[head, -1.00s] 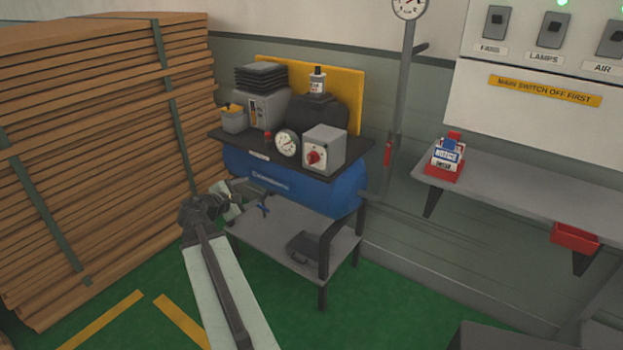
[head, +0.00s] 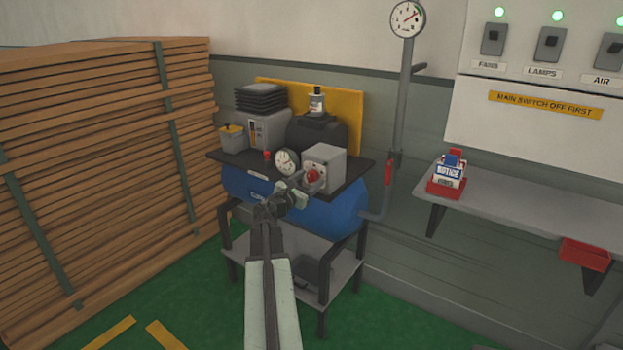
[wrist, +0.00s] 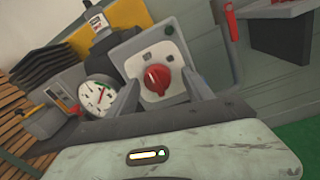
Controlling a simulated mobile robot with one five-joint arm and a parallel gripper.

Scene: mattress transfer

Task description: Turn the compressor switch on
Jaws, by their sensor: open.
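The compressor switch is a red rotary knob (head: 313,175) on the front of a grey box (head: 333,165). The box stands on the dark top of the blue compressor (head: 330,215). In the wrist view the knob (wrist: 157,80) sits on a light plate, with two small marks above it. My gripper (head: 307,187) is open and close in front of the knob. In the wrist view its two fingers (wrist: 165,97) stand either side of the knob, partly in front of the box. Whether they touch the knob I cannot tell.
A round gauge (head: 286,162) stands just left of the box. A grey pipe with a red handle (head: 389,172) rises at the right. Stacked boards (head: 100,160) fill the left. A wall shelf (head: 510,195) holds a red notice holder (head: 447,180).

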